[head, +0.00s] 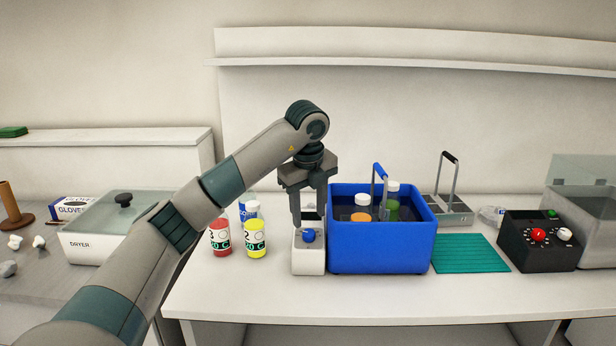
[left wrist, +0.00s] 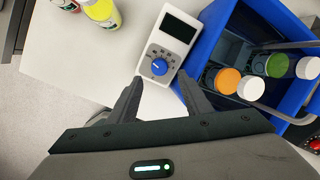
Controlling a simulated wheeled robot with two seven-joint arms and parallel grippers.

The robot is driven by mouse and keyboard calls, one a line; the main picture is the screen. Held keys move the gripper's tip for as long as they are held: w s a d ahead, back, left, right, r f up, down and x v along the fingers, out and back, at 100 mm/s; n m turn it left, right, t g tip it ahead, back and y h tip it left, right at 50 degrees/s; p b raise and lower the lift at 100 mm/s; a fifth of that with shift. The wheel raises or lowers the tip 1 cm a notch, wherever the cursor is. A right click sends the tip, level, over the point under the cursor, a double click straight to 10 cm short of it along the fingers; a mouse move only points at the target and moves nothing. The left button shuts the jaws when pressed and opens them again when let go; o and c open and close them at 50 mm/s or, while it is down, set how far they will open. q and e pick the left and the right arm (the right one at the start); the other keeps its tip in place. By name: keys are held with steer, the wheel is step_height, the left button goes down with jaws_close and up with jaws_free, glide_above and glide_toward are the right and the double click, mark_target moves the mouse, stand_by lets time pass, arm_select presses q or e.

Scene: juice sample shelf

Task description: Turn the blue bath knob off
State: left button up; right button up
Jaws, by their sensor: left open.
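The blue knob (head: 309,235) sits on the front of a small white control unit (head: 308,262) at the left side of the blue bath (head: 380,253). In the left wrist view the knob (left wrist: 159,67) shows a white pointer mark and a ring of dial marks below a dark display (left wrist: 180,27). My left gripper (head: 308,220) is open and empty, pointing down at the unit. In the left wrist view its two fingertips (left wrist: 157,88) lie apart on either side, just short of the knob. My right gripper is not in view.
Red (head: 220,238) and yellow (head: 255,238) bottles stand left of the unit. The bath holds a rack with a handle (head: 380,172) and several capped bottles. A teal mat (head: 470,254) and a black box with a red knob (head: 538,248) lie to the right.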

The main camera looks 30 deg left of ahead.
arm_select(q)
steer(key=v, duration=1.1)
steer(key=shift+r+p, duration=0.2)
steer(key=shift+p, duration=0.1)
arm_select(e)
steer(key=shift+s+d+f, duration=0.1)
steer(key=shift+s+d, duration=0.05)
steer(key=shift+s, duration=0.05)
arm_select(q)
steer(key=shift+s, duration=0.1)
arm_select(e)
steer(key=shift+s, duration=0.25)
